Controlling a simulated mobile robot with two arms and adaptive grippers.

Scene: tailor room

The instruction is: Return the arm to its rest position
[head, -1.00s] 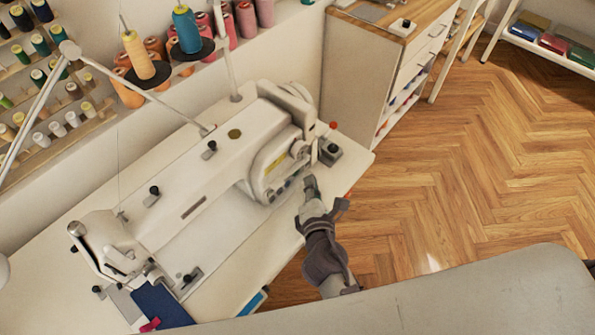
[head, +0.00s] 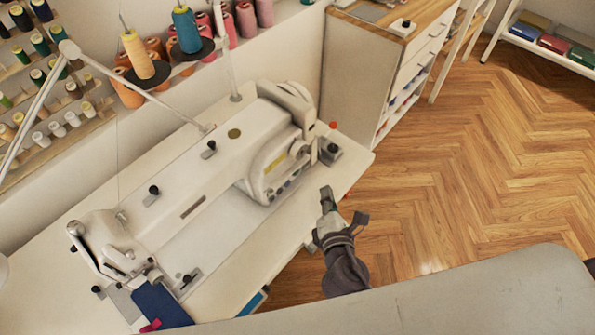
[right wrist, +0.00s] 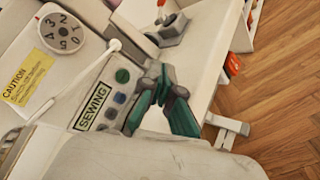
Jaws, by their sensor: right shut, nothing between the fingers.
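My right gripper (head: 327,194) is shut and empty near the right edge of the sewing table, apart from the machine in the head view. Its greenish fingers (right wrist: 160,84) show in the right wrist view, in front of the machine's button panel. The white sewing machine (head: 215,160) stands on the white table (head: 240,262). Its panel marked SEWING (right wrist: 92,106), with a green button (right wrist: 122,75) and darker buttons, shows in the right wrist view. My left gripper is not in view.
A dark blue cloth (head: 162,304) lies at the table's front left. Thread spools (head: 137,54) stand behind the machine. A drawer cabinet (head: 415,58) stands beyond the table at the right. The wooden floor (head: 470,170) to the right is clear.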

